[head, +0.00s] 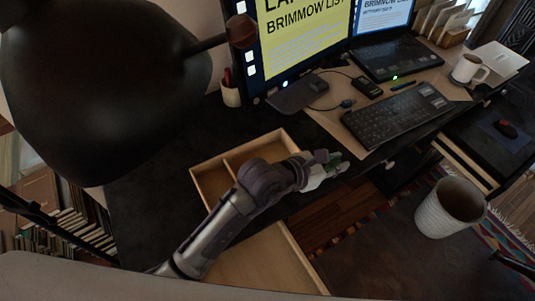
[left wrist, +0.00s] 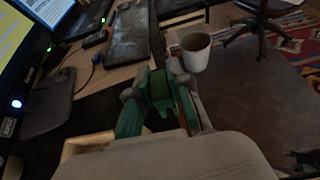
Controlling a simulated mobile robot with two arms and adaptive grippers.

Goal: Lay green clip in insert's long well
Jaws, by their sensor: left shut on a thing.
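The green clip (left wrist: 158,92) sits between the fingers of my left gripper (left wrist: 158,108), which is shut on it. In the head view the left gripper (head: 325,167) is right of the insert, beside the desk's front edge. The clip shows there only as a small green bit by the fingertips. The pale wooden insert (head: 211,185) is at the desk's front, with a divider and wells. My left arm crosses in front of it and hides part of its wells. My right gripper is not in view.
A wooden drawer bottom (head: 268,265) lies in front of the insert. A keyboard (head: 397,114), laptop (head: 385,55) and monitor (head: 302,38) stand on the desk. A dark lamp shade (head: 95,85) looms at left. A white bin (head: 448,208) stands on the floor at right.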

